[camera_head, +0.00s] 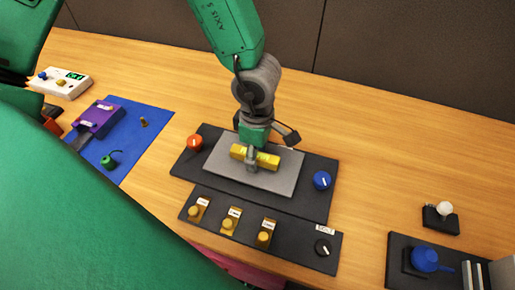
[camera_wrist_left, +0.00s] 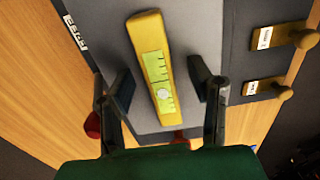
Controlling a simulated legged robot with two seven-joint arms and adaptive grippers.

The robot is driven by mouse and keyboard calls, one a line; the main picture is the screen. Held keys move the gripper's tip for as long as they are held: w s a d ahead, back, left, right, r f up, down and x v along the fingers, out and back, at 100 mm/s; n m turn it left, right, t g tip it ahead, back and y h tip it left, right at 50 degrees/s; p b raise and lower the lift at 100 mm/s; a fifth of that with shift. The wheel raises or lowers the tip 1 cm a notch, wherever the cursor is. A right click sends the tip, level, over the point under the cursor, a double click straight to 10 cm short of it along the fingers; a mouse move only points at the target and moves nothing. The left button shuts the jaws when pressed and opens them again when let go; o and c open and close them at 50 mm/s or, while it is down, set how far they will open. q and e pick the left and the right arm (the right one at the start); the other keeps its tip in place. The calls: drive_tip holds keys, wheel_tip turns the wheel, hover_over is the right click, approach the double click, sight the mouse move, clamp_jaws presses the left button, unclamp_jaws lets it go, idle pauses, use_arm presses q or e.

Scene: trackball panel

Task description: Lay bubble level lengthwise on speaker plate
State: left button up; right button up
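The yellow bubble level (camera_head: 267,160) lies on the grey speaker plate (camera_head: 222,173), with its long side roughly along the plate's long side. In the left wrist view the level (camera_wrist_left: 152,35) shows its pale green scale face and a round bubble spot, above the grey plate (camera_wrist_left: 100,20). My left gripper (camera_head: 252,158) is over the middle of the level, pointing down, one finger on each side. In the wrist view its fingers (camera_wrist_left: 163,90) stand apart, with a gap on both sides of the level. My right gripper is not in view.
The plate sits on a dark panel with a red knob (camera_head: 195,142) and a blue knob (camera_head: 321,180). A front strip carries several yellow knobs (camera_head: 228,223) and a black dial (camera_head: 322,247). A blue mat (camera_head: 128,126) lies left.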

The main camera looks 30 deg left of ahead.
use_arm(q)
drive_tip(key=shift+r, duration=0.1)
drive_tip(key=shift+r, duration=0.3)
wheel_tip(320, 180, up, 11)
drive_tip(key=shift+w, duration=0.15)
